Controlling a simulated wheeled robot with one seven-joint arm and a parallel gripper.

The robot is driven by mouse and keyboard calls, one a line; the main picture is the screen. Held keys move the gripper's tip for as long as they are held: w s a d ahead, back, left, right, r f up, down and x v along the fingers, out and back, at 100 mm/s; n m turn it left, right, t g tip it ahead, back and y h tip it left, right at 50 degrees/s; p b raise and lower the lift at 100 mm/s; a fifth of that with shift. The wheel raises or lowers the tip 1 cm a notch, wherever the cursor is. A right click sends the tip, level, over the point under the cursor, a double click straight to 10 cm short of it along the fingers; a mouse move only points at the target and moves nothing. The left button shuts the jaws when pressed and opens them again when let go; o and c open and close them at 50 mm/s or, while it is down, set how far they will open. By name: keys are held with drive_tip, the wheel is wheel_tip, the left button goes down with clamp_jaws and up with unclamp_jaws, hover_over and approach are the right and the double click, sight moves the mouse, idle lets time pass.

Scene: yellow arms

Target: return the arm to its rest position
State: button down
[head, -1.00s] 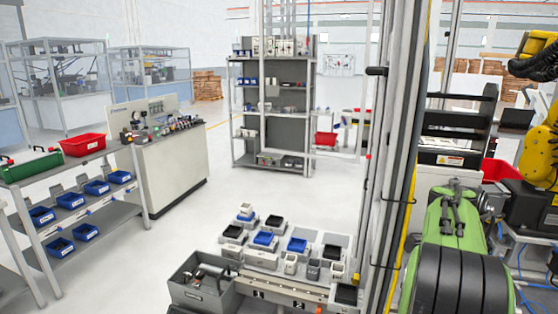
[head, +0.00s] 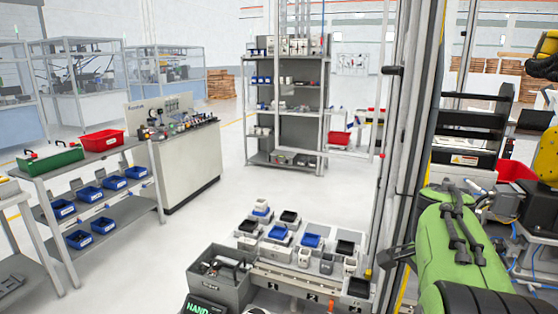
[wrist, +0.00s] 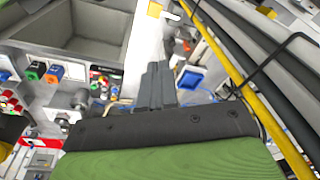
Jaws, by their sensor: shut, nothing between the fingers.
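My gripper (wrist: 160,85) shows in the wrist view as dark fingers pressed together beyond a dark plate and my green arm housing. It is shut with nothing between the fingers. In the head view my green arm link (head: 455,245) stands at the lower right, beside a tall grey post. Dark parts at its left side look like the gripper, but I cannot make out the fingertips there.
A grey bin (head: 222,290) and a bench with small black and blue trays (head: 310,241) stand at lower centre. The grey post (head: 400,130) and yellow strip are close to my arm. A shelf rack (head: 290,115) stands behind. Open floor lies left of the bench.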

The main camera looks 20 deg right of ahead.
drive_tip(key=a+r+n+t, duration=0.1)
drive_tip(key=a+n+t, duration=0.2)
drive_tip(key=a+n, duration=0.9)
drive_tip(key=s+a+f+n+t+y, duration=0.1)
drive_tip(key=s+a+f+n, duration=0.1)
drive_tip(key=a, duration=0.5)
drive_tip(key=s+a+f+n+t+y, duration=0.1)
drive_tip(key=s+a+n, duration=0.3)
drive_tip(key=a+n, duration=0.2)
drive_tip(key=shift+s+a+f, duration=0.35)
drive_tip(key=shift+s+a, duration=0.05)
drive_tip(key=shift+a, duration=0.2)
